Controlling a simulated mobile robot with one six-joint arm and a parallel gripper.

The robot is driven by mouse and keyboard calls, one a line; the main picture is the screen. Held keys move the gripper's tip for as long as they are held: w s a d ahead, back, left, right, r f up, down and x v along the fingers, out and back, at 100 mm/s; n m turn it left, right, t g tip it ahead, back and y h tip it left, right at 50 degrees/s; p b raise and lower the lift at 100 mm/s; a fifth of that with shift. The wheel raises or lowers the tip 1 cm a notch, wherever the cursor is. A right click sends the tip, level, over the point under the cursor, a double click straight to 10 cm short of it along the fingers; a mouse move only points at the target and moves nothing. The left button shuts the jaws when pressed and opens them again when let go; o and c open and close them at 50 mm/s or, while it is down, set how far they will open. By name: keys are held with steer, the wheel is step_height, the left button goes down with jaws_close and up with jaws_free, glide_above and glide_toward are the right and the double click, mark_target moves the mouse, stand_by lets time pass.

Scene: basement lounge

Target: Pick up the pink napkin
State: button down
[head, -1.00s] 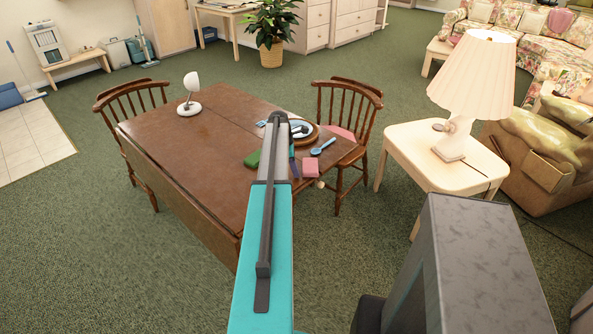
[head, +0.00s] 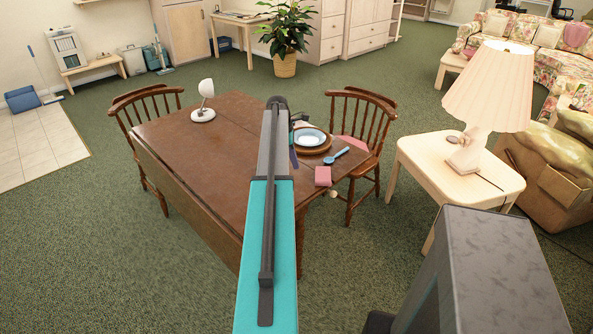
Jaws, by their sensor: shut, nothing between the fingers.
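The pink napkin (head: 323,176) lies folded near the right front corner of the brown wooden table (head: 200,150). It is in plain view, to the right of my arm. My teal and grey arm reaches forward over the table and hides part of the top. Only a small dark part of my gripper (head: 298,118) shows past the right side of the arm's far end, near the plate. It is beyond the napkin and apart from it. The gripper is shut and empty; its fingertips are mostly hidden.
A blue-rimmed plate on a brown charger (head: 311,139) and a blue spoon (head: 336,156) lie behind the napkin. A purple item (head: 293,157) shows beside my arm. A white lamp (head: 204,103), two chairs and a side table with a lamp (head: 486,95) stand around.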

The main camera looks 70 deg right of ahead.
steer(key=shift+w+r, duration=0.1)
steer(key=shift+r, duration=0.4)
